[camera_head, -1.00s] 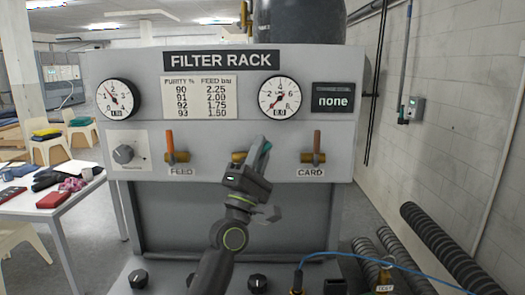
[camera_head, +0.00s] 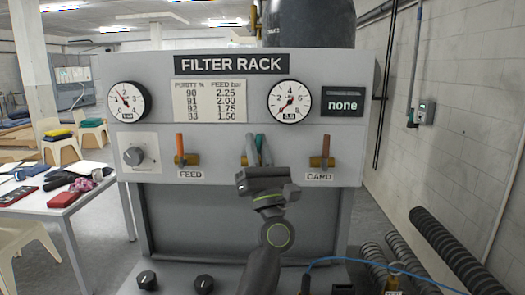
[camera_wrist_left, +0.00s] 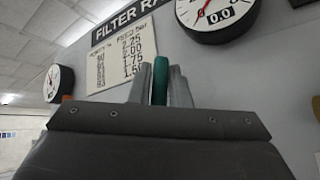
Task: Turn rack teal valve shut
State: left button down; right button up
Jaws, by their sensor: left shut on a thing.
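The teal valve handle (camera_head: 260,143) stands about upright on the grey filter rack panel (camera_head: 226,205), between the feed and card valves. Its brass body (camera_head: 244,160) is partly hidden behind my gripper. My left gripper (camera_head: 258,152) is shut on the teal handle, with a finger on either side of it. The wrist view shows the teal handle (camera_wrist_left: 160,84) between the two grey fingers (camera_wrist_left: 160,88). My right gripper is in neither view.
The orange-handled feed valve (camera_head: 180,147) and card valve (camera_head: 325,149) flank the gripper closely. Two gauges (camera_head: 127,101) (camera_head: 289,101) and a display (camera_head: 343,102) reading "none" sit above. Knobs (camera_head: 147,279) and a blue cable (camera_head: 395,266) lie below.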

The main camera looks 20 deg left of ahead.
pick_arm(q)
jog(key=shift+s+a+n+g+y+b, duration=0.1)
jog(key=shift+a+n+g+y+b, duration=0.15)
jog(key=shift+n+g+y, duration=0.9)
jog(key=shift+a+n+g+y+b, duration=0.25)
jog(key=shift+n+g+y, duration=0.4)
jog(key=shift+n+g, duration=1)
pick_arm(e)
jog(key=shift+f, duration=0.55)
pick_arm(q)
jog(key=shift+n, duration=0.4)
jog(key=c, duration=1.4)
grip_release()
jog(key=shift+a, duration=0.1)
jog(key=shift+o, duration=0.2)
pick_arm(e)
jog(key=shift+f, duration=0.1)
